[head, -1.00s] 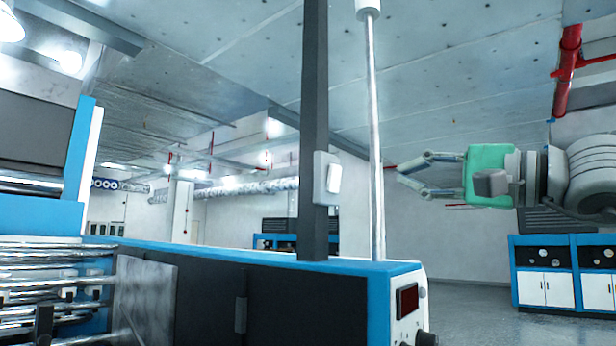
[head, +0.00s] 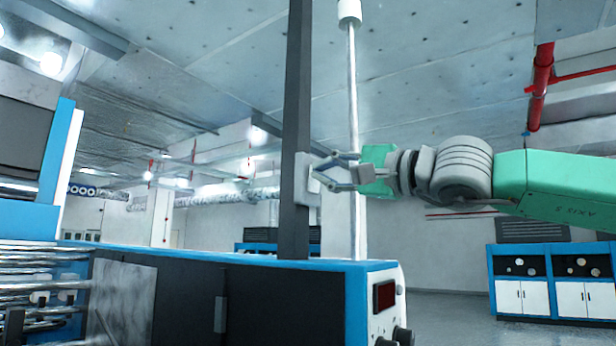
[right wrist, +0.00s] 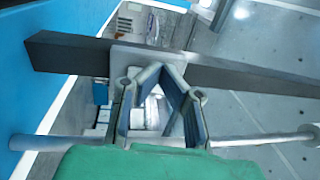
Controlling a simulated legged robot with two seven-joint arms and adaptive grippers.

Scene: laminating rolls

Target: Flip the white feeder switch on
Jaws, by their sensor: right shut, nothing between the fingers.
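The white feeder switch (head: 301,180) is a small pale box on the side of a dark upright post (head: 297,90), above the blue-edged machine. My right gripper (head: 322,174) reaches in from the right with its fingertips at the switch, partly covering its face. The fingers are shut with nothing between them. In the right wrist view the switch plate (right wrist: 122,60) lies just beyond the fingertips (right wrist: 161,68), across the post. I cannot tell whether the tips touch it or which way the rocker is tilted. My left gripper is not in view.
A thin metal pole (head: 352,110) stands beside the post, close to my right gripper. The machine's top (head: 270,260) is below. Metal rollers (head: 45,285) are at the left. Blue and white cabinets (head: 552,283) stand far off at the right, with open floor before them.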

